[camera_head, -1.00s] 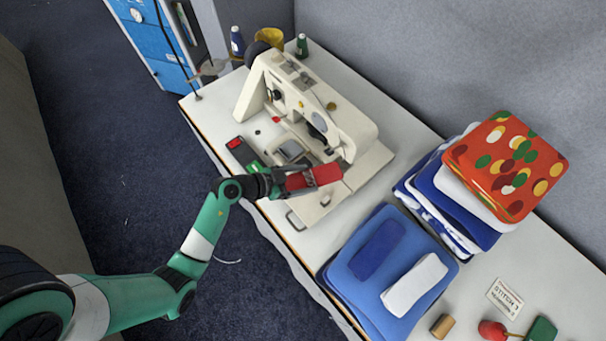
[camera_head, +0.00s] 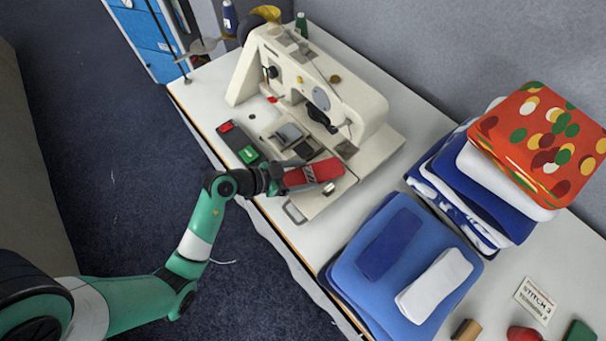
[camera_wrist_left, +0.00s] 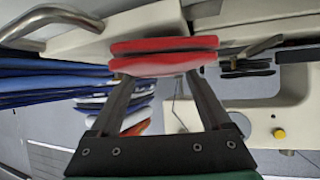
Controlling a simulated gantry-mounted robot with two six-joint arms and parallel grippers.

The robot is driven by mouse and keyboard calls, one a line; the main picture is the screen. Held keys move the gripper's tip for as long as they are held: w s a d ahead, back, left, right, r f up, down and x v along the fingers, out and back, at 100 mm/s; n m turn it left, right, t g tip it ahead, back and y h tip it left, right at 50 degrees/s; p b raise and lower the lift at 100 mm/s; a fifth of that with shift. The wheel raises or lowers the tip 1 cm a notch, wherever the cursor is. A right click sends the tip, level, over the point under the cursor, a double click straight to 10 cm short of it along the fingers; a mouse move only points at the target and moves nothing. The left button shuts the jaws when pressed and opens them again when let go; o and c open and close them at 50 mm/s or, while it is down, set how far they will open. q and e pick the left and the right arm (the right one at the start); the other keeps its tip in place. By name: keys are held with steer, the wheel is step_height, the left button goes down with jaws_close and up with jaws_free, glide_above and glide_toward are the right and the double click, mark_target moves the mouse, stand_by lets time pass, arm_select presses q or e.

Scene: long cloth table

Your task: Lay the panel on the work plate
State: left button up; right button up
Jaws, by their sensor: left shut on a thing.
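A red panel (camera_head: 318,171) is held by my left gripper (camera_head: 288,179) over the front of the cream sewing machine (camera_head: 300,85). In the left wrist view the panel (camera_wrist_left: 165,64) shows nearly edge-on as two red layers across the tips of the left gripper (camera_wrist_left: 163,80), which is shut on it. The machine's cream work plate (camera_head: 318,205) lies below and beside the panel, partly hidden by it. I cannot tell whether the panel touches the plate. My right gripper is not in view.
A control box (camera_head: 238,144) with red and green buttons sits left of the gripper. A metal handle (camera_head: 294,212) is at the plate's front edge. Blue folded cloths (camera_head: 400,265) and a stack topped by a spotted red cloth (camera_head: 540,135) lie to the right.

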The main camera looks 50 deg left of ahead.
arm_select(q)
steer(key=shift+f, duration=0.5)
stand_by(0.4)
steer(key=o, duration=1.2)
steer(key=shift+s+a+r, duration=0.1)
steer(key=shift+s+r, duration=0.05)
steer(key=shift+s, duration=0.1)
steer(key=p+v, duration=0.4)
steer(key=v, duration=0.7)
steer(key=shift+p, duration=0.35)
